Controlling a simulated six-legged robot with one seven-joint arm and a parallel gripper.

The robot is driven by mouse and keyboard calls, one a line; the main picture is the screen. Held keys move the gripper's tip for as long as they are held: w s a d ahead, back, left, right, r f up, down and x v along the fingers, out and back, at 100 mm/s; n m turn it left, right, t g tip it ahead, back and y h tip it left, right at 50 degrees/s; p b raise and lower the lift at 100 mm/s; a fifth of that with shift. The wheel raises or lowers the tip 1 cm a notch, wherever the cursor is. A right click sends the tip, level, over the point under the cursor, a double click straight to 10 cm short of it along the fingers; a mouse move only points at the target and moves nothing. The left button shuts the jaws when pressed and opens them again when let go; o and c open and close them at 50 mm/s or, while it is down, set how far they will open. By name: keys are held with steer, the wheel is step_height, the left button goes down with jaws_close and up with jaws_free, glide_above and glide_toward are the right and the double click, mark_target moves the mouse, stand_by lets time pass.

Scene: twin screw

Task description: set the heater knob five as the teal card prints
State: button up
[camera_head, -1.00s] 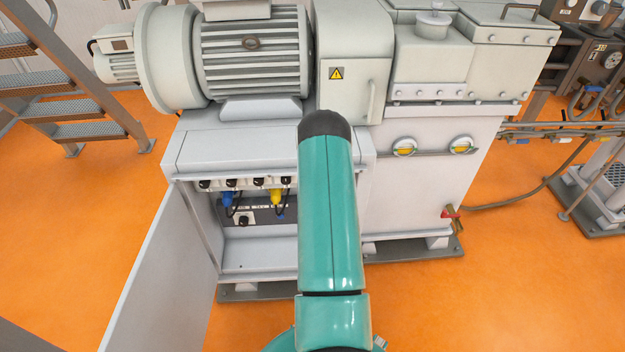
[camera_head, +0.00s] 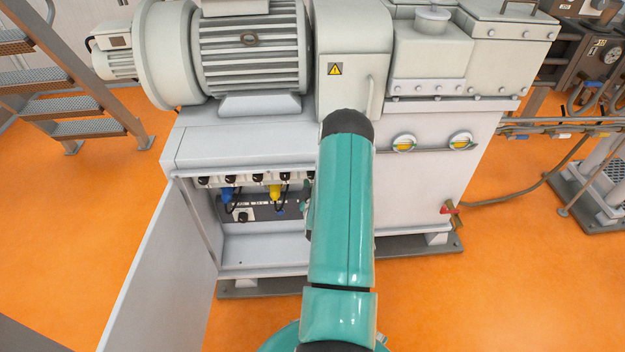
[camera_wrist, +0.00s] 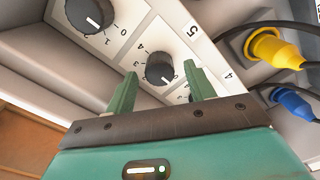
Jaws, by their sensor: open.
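In the wrist view, a black knob (camera_wrist: 160,68) with a white pointer mark sits on a white panel with printed numbers. A printed 5 lies above and right of it, and a 4 lies farther right; the 5 seems to be its label. My gripper (camera_wrist: 160,70) is open, its two green fingers on either side of this knob in the picture. Contact cannot be told. A second black knob (camera_wrist: 88,17) is at the upper left. In the head view, a row of knobs (camera_head: 231,179) runs along the cabinet; my arm hides the right end. No teal card is visible.
A yellow plug (camera_wrist: 266,47) and a blue plug (camera_wrist: 292,103) with black cables are right of the fingers in the wrist view. The open cabinet door (camera_head: 165,270) stands at left. The grey motor (camera_head: 250,55) is above the cabinet. Orange floor is clear in front.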

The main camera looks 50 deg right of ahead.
steer(key=shift+d, duration=0.1)
steer(key=c, duration=1)
